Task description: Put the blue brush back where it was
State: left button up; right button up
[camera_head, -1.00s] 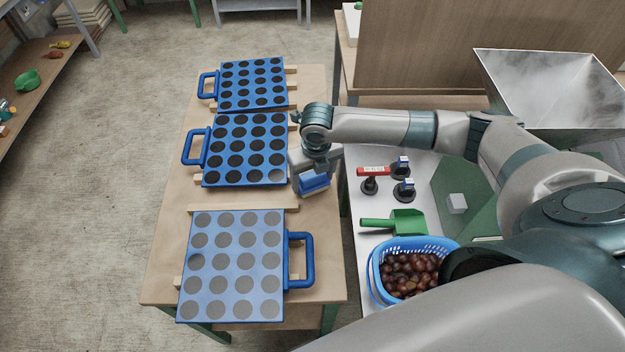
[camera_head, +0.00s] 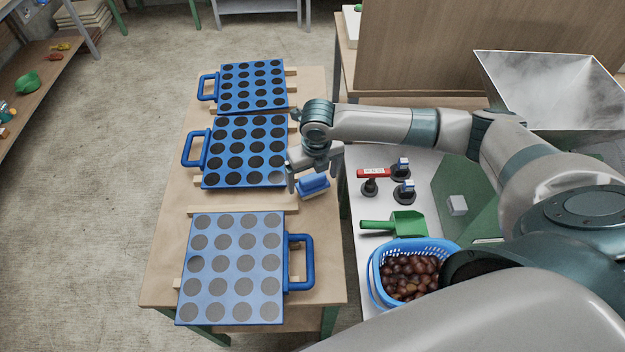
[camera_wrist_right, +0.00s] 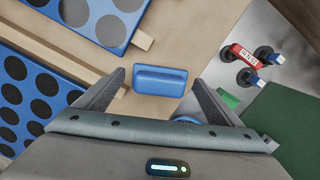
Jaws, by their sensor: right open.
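The blue brush (camera_head: 314,185) lies on the wooden table near its right edge, beside the middle blue tray. In the right wrist view the brush (camera_wrist_right: 160,80) sits just beyond and between the fingertips, apart from both. My right gripper (camera_head: 315,178) is open and empty, just above the brush; its fingers (camera_wrist_right: 160,82) are spread wide in the wrist view. My left gripper is not in view.
Blue trays with round holes (camera_head: 245,150) stand on the table (camera_head: 165,265). On the white surface to the right are a red-handled tool (camera_head: 372,173), dark stamps, a green scoop (camera_head: 400,223) and a blue basket (camera_head: 380,285) of chestnuts.

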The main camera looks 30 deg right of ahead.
aim_at(315, 180)
notch_tip(315, 180, up, 11)
jog(key=s+b, duration=0.1)
jog(key=b, duration=0.1)
jog(key=shift+s+f+b, duration=0.15)
jog(key=shift+b, duration=0.25)
dwell(0.5)
